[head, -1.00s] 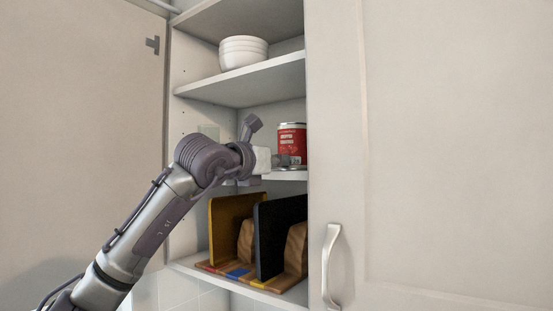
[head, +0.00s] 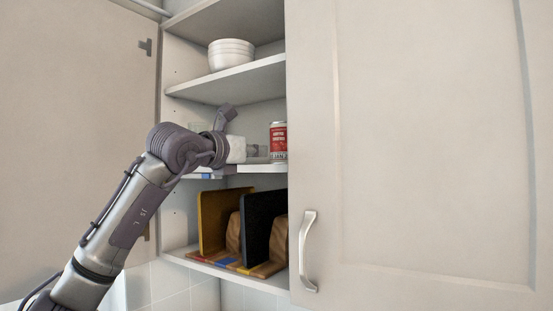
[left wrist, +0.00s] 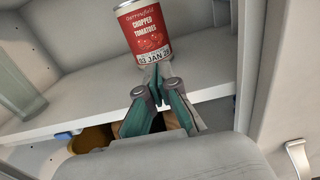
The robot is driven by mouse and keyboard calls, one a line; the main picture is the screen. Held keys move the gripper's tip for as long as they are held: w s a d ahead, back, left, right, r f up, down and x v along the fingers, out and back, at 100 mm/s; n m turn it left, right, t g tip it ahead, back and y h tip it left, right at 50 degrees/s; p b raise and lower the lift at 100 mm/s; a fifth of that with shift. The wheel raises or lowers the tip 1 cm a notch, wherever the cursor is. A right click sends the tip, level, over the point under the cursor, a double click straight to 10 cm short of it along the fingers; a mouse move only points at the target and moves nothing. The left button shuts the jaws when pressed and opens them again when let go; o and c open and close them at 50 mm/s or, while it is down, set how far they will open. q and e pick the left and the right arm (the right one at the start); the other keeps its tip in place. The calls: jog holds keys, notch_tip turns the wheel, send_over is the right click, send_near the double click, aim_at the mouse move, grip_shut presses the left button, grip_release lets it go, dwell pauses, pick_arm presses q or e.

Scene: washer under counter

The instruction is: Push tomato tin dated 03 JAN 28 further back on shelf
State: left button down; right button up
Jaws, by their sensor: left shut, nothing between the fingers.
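The red and white tomato tin (head: 278,137) stands upright on the middle shelf, its right side hidden by the cabinet door in the head view. My left gripper (head: 262,151) is over the same shelf, left of the tin in the head view. In the left wrist view its fingertips (left wrist: 158,73) are together and empty, just in front of the tin's lower label. I cannot tell whether they touch it. My right gripper is not in view.
A clear glass (left wrist: 14,85) stands left on the shelf. White bowls (head: 231,55) are on the shelf above. Yellow (head: 212,222) and black (head: 262,225) boards stand in a wooden rack below. The right door (head: 420,150) lies close to the tin's right.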

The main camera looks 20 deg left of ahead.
aim_at(277, 142)
pick_arm(q)
jog(key=s+a+r+b, duration=0.3)
jog(key=s+b, duration=0.2)
jog(key=s, duration=0.1)
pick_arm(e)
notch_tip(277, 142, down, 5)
pick_arm(q)
jog(key=w+p, duration=0.2)
jog(key=w, duration=0.2)
jog(key=w+d+p, duration=0.1)
jog(key=w+p, duration=0.2)
jog(key=w, duration=0.1)
jog(key=w+d+p, duration=0.1)
jog(key=w+p, duration=0.2)
jog(key=w, duration=0.1)
jog(key=shift+d+r, duration=0.1)
jog(key=shift+r, duration=0.05)
jog(key=shift+w+d+p, duration=0.1)
jog(key=shift+w+p, duration=0.25)
jog(key=shift+w, duration=0.25)
jog(key=shift+w+f, duration=0.15)
jog(key=shift+f, duration=0.05)
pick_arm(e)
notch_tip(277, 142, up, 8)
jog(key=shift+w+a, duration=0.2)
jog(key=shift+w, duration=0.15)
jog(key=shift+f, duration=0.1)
